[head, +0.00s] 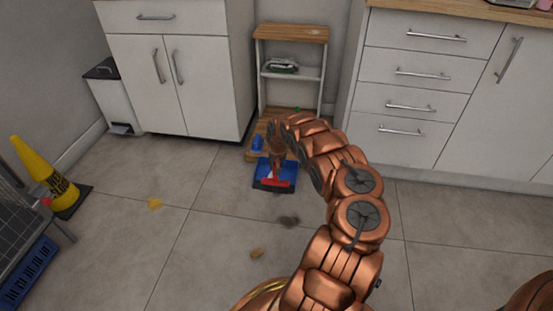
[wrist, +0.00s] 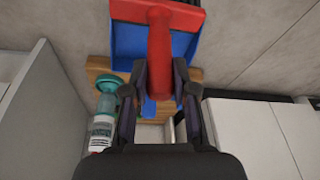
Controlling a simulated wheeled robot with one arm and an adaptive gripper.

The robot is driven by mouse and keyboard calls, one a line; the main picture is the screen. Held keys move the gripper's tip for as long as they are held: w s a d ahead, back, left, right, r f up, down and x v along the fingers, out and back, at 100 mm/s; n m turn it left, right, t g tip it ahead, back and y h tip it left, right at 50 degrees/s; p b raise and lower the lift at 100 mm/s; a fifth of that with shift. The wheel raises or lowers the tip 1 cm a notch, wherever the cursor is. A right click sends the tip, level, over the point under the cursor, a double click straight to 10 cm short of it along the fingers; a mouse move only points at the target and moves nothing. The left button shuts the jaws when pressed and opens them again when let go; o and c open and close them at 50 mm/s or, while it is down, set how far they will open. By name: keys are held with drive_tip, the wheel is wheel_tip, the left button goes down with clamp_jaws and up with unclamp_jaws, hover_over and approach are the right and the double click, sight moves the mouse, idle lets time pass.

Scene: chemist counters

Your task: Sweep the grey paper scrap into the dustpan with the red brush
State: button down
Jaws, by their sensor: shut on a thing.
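My gripper (head: 277,153) is shut on the handle of the red brush (head: 274,182), near the floor at centre. In the wrist view, the red brush (wrist: 159,50) stands between the fingers (wrist: 158,78), its wide head at the top. The blue dustpan (head: 288,169) is under and behind the brush and also shows in the wrist view (wrist: 126,42). The brush overlaps the pan in both views; whether it touches it is unclear. A dark greyish scrap (head: 289,221), probably the grey paper, lies on the tiles in front of the pan. The pan's inside is partly hidden.
A yellow scrap (head: 155,203) and a brown scrap (head: 256,253) lie on the open floor. A wooden-topped shelf unit (head: 290,33) stands behind the dustpan, between white cabinets (head: 180,90). A yellow cone (head: 50,175) and blue crate (head: 28,272) are at left.

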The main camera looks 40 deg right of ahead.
sight(275, 177)
drive_tip(key=shift+s+a+r, duration=0.2)
drive_tip(key=shift+s+a, duration=0.05)
drive_tip(key=shift+a, duration=0.05)
wheel_tip(275, 177, down, 6)
drive_tip(key=b, duration=0.6)
drive_tip(key=shift+f, duration=1.2)
drive_tip(key=shift+b, duration=0.3)
drive_tip(key=shift+w+d, duration=0.2)
drive_tip(key=shift+w, duration=0.1)
drive_tip(key=shift+w+d+b, duration=0.25)
drive_tip(key=shift+d+b, duration=0.15)
drive_tip(key=shift+d, duration=0.1)
drive_tip(key=shift+w+d+b, duration=0.25)
drive_tip(key=shift+d+b, duration=0.15)
drive_tip(key=shift+d, duration=0.05)
drive_tip(key=shift+w, duration=0.15)
